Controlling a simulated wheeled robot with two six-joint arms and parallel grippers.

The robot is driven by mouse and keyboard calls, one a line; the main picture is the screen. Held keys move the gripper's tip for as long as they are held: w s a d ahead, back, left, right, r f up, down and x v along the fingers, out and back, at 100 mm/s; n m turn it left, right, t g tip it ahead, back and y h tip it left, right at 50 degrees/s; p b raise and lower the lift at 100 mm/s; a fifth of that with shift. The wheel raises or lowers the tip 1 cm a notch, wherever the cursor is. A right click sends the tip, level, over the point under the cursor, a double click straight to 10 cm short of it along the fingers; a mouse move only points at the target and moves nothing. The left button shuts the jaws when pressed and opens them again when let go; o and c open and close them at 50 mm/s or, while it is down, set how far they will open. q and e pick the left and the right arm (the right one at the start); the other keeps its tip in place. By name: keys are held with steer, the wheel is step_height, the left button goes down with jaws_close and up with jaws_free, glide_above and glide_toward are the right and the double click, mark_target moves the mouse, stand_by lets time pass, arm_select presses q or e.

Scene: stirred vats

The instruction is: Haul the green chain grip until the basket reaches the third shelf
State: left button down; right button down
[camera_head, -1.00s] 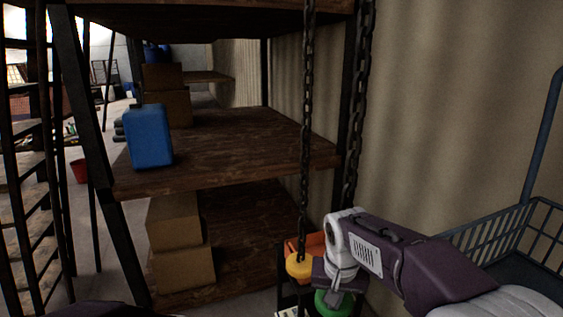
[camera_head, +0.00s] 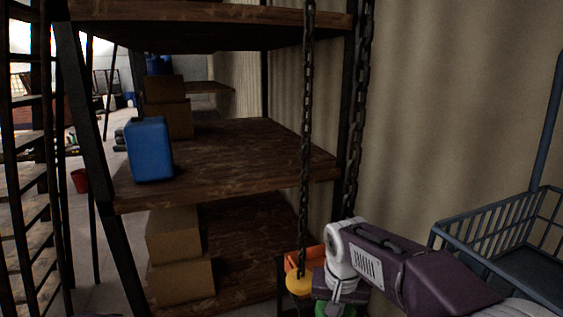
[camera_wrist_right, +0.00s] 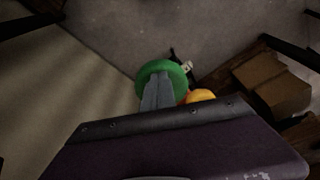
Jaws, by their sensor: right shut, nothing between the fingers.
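The green chain grip (camera_wrist_right: 146,73) is a round green piece just beyond the tips of my right gripper (camera_wrist_right: 158,82) in the right wrist view. The closed fingers overlap it there; I cannot tell whether they touch it. In the head view, the green grip (camera_head: 335,309) is mostly hidden under my right gripper (camera_head: 334,290). A yellow grip (camera_head: 299,284) hangs beside it on a dark chain (camera_head: 305,150); it also shows in the wrist view (camera_wrist_right: 201,96). My left gripper is out of view.
The wooden rack holds a blue canister (camera_head: 150,150) on the middle shelf and cardboard boxes (camera_head: 180,280) lower down. An orange bin (camera_head: 304,260) stands behind the yellow grip. A corrugated wall (camera_head: 430,110) is at the right.

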step_height(320, 180, up, 5)
steer(key=p, duration=0.5)
steer(key=shift+w+r, duration=0.1)
steer(key=shift+r, duration=0.05)
